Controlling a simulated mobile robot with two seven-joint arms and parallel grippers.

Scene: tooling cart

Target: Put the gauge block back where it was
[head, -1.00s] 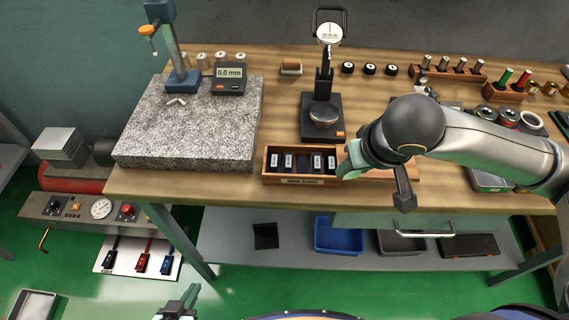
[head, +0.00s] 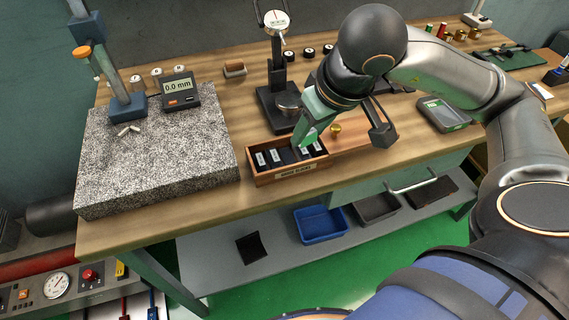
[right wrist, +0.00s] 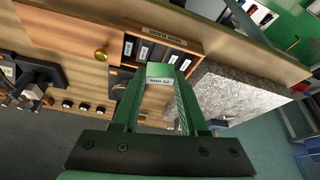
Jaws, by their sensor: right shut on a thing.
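The open wooden gauge block box (head: 293,176) stands at the bench's front edge, right of the granite plate. Several dark blocks with white labels stand in it, with an empty slot near the middle; the box also shows in the right wrist view (right wrist: 190,44). My right gripper (head: 303,142) is above the box's back right part, pointing down. In the right wrist view it (right wrist: 160,84) is shut on a gauge block (right wrist: 160,81), whose white label shows between the fingertips. The held block is mostly hidden in the head view. My left gripper is out of view.
The granite plate (head: 160,155) with a height stand (head: 104,80) and a display (head: 180,91) is to the left. A dial gauge stand (head: 277,65) stands close behind the box. A brass knob (head: 335,129) is just right of the gripper.

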